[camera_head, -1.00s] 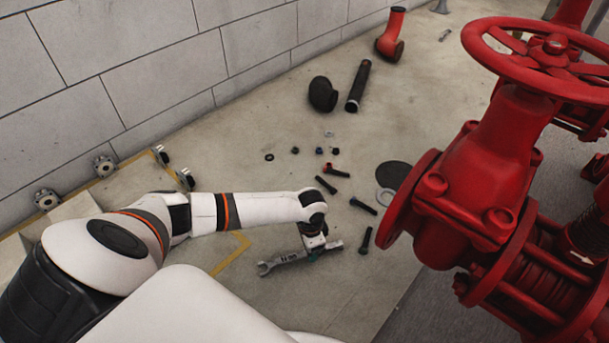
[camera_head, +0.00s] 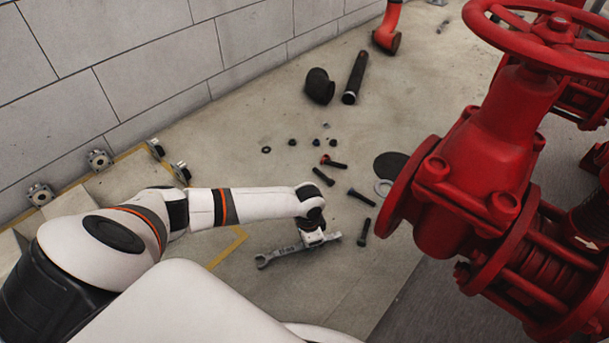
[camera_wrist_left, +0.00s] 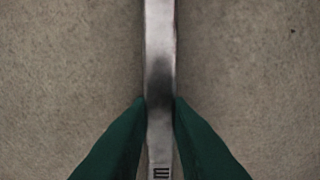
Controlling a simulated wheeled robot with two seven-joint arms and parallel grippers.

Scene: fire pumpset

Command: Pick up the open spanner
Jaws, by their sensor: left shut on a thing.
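The open spanner (camera_head: 281,253) is a long grey metal tool with an open jaw at its left end, low over the concrete floor in the head view. My left gripper (camera_head: 318,242) is at the spanner's right part, mostly hidden by my wrist. In the left wrist view the spanner's shaft (camera_wrist_left: 160,65) runs upright through the middle. The two green fingers of my left gripper (camera_wrist_left: 160,115) press on it from both sides. I cannot tell from these views whether the spanner is clear of the floor. My right gripper is not in view.
A red valve with a handwheel (camera_head: 480,170) stands on the right. Several black bolts, such as this one (camera_head: 364,232), lie right of the spanner near a black disc (camera_head: 390,166). A black elbow (camera_head: 319,86) and pipe (camera_head: 355,78) lie farther back, near the block wall (camera_head: 150,75).

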